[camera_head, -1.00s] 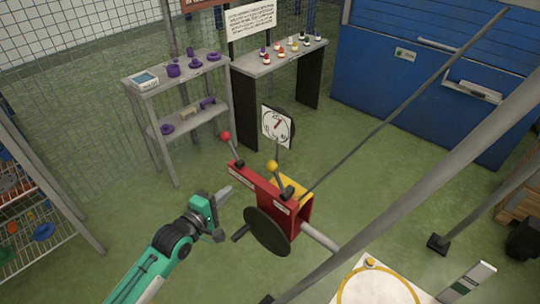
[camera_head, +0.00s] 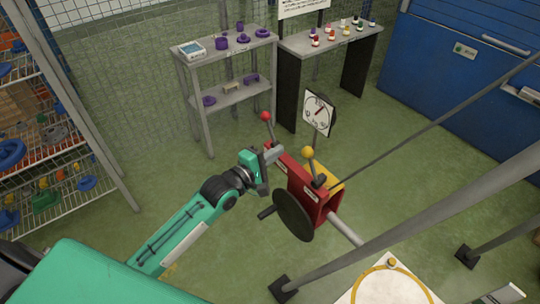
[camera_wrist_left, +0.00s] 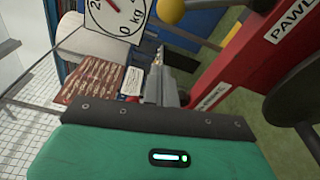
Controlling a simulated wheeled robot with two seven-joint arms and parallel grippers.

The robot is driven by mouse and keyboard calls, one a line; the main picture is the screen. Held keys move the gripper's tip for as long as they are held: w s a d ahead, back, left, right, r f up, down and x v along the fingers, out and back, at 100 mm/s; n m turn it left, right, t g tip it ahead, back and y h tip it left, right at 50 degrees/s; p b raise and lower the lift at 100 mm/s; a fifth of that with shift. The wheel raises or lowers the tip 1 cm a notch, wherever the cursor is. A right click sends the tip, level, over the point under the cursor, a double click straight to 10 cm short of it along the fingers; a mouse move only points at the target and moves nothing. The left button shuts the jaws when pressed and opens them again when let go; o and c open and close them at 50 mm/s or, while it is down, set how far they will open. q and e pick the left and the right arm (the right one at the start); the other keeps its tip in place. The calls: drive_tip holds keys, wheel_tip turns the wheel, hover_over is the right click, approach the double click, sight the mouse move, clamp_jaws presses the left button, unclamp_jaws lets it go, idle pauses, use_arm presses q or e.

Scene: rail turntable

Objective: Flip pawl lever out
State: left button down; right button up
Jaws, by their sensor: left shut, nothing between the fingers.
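The red housing (camera_head: 309,196) carries a lever with a red ball (camera_head: 266,116) at its far left end and a lever with a yellow ball (camera_head: 307,153) nearer its middle. In the left wrist view, a label starting "PAWL" (camera_wrist_left: 291,20) is on the red housing, towards the dark disc; a second label is only partly legible. The yellow ball (camera_wrist_left: 171,12) shows at the top there; the red ball does not. My left gripper (camera_head: 275,152) is shut and empty, at the housing's left end, just below the red-ball lever. I cannot tell if it touches.
A dark disc (camera_head: 293,215) and a grey bar (camera_head: 345,230) stick out from the housing. A dial (camera_head: 318,111) stands behind it. Slanted grey poles (camera_head: 420,215) cross at the right. Shelves (camera_head: 222,95) stand behind, a wire rack (camera_head: 60,170) at the left.

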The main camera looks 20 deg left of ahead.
sight(312, 166)
use_arm(q)
drive_tip(key=d+p, duration=0.1)
drive_tip(key=w+d+p, duration=0.1)
drive_tip(key=d, duration=0.1)
drive_tip(key=w+d+p, duration=0.1)
drive_tip(key=d, duration=0.1)
drive_tip(key=shift+w+d+r, duration=0.15)
drive_tip(key=shift+r, duration=0.15)
idle(0.4)
